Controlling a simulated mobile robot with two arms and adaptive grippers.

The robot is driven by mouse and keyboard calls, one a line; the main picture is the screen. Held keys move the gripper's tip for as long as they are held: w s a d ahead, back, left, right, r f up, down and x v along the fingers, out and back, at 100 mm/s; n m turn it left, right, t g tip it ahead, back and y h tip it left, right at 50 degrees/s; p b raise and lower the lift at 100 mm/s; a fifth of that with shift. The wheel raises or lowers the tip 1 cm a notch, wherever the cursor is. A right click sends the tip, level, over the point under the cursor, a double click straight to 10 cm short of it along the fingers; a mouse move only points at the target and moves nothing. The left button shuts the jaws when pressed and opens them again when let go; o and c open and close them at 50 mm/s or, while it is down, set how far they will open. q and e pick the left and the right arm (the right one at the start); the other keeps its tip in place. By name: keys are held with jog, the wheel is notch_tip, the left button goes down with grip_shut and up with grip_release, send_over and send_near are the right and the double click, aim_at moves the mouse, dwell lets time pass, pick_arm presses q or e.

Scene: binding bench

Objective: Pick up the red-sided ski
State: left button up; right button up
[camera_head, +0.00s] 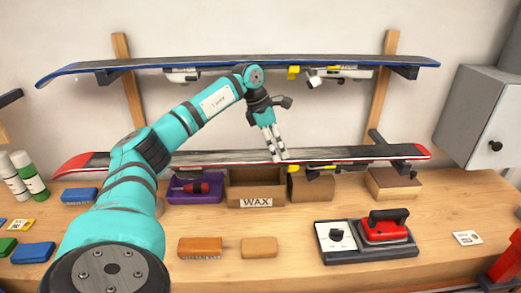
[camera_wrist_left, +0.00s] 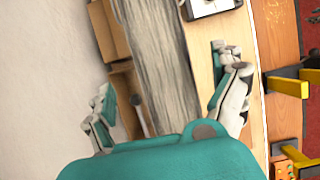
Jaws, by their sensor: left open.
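The red-sided ski (camera_head: 350,154) rests level on the lower wall pegs, with red ends and a dark streaked top. My left gripper (camera_head: 278,157) points down at its middle, fingertips overlapping the ski. In the left wrist view the ski's grey streaked surface (camera_wrist_left: 163,50) runs between the two spread fingers of my left gripper (camera_wrist_left: 165,85), with space visible on either side. The gripper is open and I cannot tell whether a finger touches the ski. My right gripper is not in view.
A blue-sided ski (camera_head: 230,63) hangs above on upper pegs. Under the red-sided ski stand a WAX box (camera_head: 256,202), a purple tray (camera_head: 195,198) and other cartons. A red iron (camera_head: 385,226) sits on the bench. A grey cabinet (camera_head: 480,120) is at right.

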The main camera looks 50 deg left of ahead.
pick_arm(q)
jog(key=p+x, duration=0.2)
jog(key=shift+d+f, duration=0.2)
jog(key=shift+d, duration=0.1)
jog(key=shift+p+x, duration=0.45)
jog(key=shift+x, duration=0.65)
jog(key=shift+w+f, duration=0.15)
jog(key=shift+f, duration=0.15)
jog(key=shift+r, duration=0.1)
jog(key=c, duration=1.4)
jog(key=shift+a+r, duration=0.1)
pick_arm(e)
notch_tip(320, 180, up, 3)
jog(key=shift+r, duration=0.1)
